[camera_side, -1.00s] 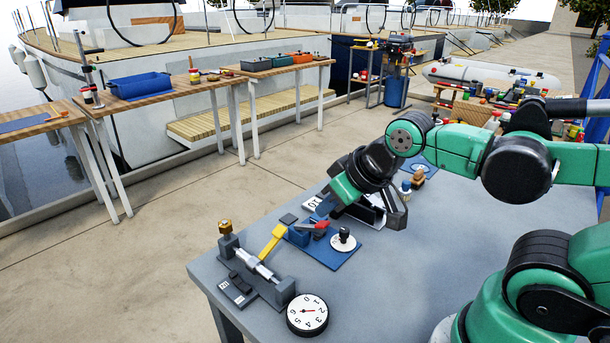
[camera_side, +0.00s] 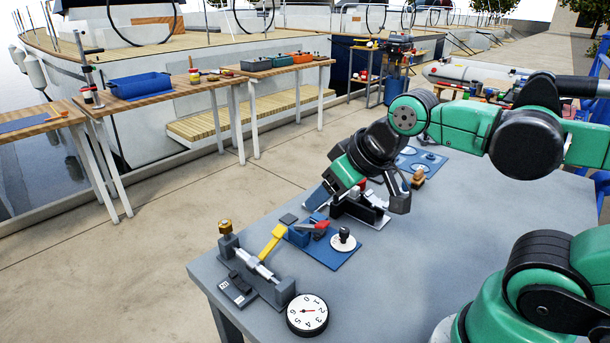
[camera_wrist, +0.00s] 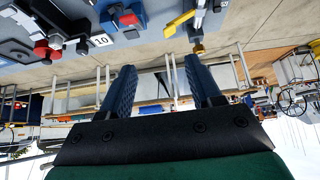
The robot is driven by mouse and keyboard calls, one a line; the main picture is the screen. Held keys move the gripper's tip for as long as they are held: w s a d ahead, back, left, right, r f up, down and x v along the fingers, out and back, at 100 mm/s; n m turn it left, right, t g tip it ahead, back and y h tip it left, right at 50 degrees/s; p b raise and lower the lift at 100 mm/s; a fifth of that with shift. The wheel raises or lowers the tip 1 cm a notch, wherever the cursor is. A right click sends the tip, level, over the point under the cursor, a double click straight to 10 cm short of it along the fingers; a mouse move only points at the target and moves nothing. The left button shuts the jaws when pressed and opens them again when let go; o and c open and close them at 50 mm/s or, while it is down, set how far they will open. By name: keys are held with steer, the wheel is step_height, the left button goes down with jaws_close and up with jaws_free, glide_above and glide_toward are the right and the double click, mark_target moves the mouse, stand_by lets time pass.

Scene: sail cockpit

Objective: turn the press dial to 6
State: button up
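A round white dial (camera_side: 307,315) with numbers 0 to 6 and a small red pointer lies at the table's near corner. The pointer's exact reading is too small to tell. Beside it stands a grey press-like device (camera_side: 255,272) with a brass knob (camera_side: 225,227), a silver rod and a yellow lever (camera_side: 272,243). The brass knob also shows in the wrist view (camera_wrist: 198,49), beyond the fingertips. My gripper (camera_side: 358,198) is open and empty, above the table behind these things, apart from the dial. Its two blue fingers (camera_wrist: 160,75) are spread in the wrist view.
A blue plate (camera_side: 335,257) with a red-handled clamp (camera_side: 315,226) and a black-knobbed white disc (camera_side: 343,240) lies between my gripper and the dial. A red knob and a "10" label (camera_wrist: 100,40) show in the wrist view. The table's right front is clear.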

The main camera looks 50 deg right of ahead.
step_height(320, 180, up, 3)
steer(key=n+g, duration=0.2)
steer(key=g, duration=0.5)
glide_above(344, 230)
step_height(344, 230, down, 11)
steer(key=shift+r, duration=0.1)
steer(key=shift+f, duration=2.95)
jaws_close()
